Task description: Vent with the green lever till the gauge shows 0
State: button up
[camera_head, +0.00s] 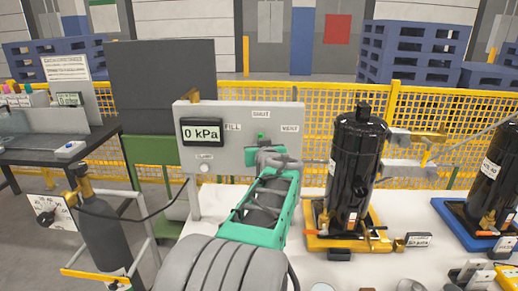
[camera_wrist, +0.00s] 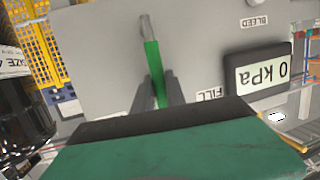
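The green lever (camera_wrist: 151,62) stands on the grey panel (camera_head: 230,110). In the wrist view, which shows the panel upside down, it runs from a silver end to between my fingers. In the head view a bit of it (camera_head: 261,136) shows just below the SHUT label (camera_head: 261,114), so it points up toward SHUT. My gripper (camera_wrist: 160,88) has one finger close on each side of the lever and looks shut on it; the finger contact is partly hidden. The gauge (camera_head: 202,132) reads 0 kPa, also in the wrist view (camera_wrist: 263,73).
The FILL label (camera_head: 232,127) is left of the lever and the VENT label (camera_head: 289,129) right. A black compressor (camera_head: 354,165) stands on a yellow base right of my arm, another (camera_head: 492,182) farther right. A gas cylinder (camera_head: 104,230) with a hose stands at left. A yellow mesh fence (camera_head: 430,115) runs behind.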

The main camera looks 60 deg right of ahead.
jog(key=o, duration=0.5)
jog(key=shift+c, duration=0.2)
jog(key=b+v, duration=0.1)
jog(key=v, duration=0.7)
